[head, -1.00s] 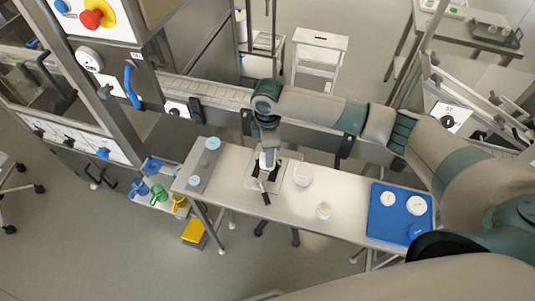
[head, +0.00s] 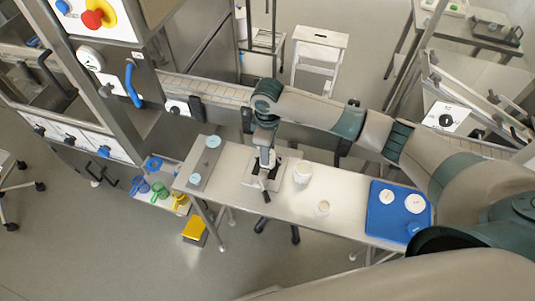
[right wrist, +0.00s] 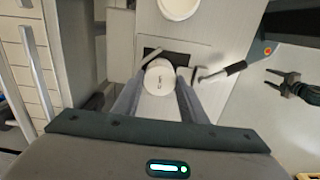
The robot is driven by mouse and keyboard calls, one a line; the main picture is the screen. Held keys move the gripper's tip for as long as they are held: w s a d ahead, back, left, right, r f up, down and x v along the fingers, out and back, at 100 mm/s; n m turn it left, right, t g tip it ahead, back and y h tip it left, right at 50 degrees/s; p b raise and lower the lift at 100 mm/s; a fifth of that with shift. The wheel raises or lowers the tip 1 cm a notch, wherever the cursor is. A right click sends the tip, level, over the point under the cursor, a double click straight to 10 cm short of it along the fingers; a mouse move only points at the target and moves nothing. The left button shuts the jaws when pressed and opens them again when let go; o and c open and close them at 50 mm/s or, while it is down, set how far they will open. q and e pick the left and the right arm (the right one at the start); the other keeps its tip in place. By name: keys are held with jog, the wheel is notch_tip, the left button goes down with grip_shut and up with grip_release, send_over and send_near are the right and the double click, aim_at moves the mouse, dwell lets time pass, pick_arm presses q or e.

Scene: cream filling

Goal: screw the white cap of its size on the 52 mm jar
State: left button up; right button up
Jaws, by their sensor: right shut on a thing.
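My right gripper (head: 265,165) is over the metal fixture plate (head: 248,180) with a black-handled lever (head: 266,196) on the table. In the right wrist view, my right gripper (right wrist: 160,88) is shut on a white round piece (right wrist: 160,75) with small print on its top, too small to read surely. It sits at the fixture's dark opening; whether a jar is beneath it is hidden. Two white jars, a larger one (head: 302,172) and a smaller one (head: 322,208), stand to the right. White caps (head: 387,197) (head: 415,203) lie on the blue mat (head: 376,228). My left gripper is not in view.
A blue disc (head: 414,228) is also on the mat. Light blue discs (head: 212,141) lie on a grey strip at the table's left end. Coloured cups (head: 159,190) stand on a low shelf. The table (head: 345,193) is clear between the jars and mat.

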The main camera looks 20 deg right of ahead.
jog(key=m, duration=0.5)
jog(key=o, duration=0.9)
jog(key=n, duration=0.4)
jog(key=shift+n, duration=0.8)
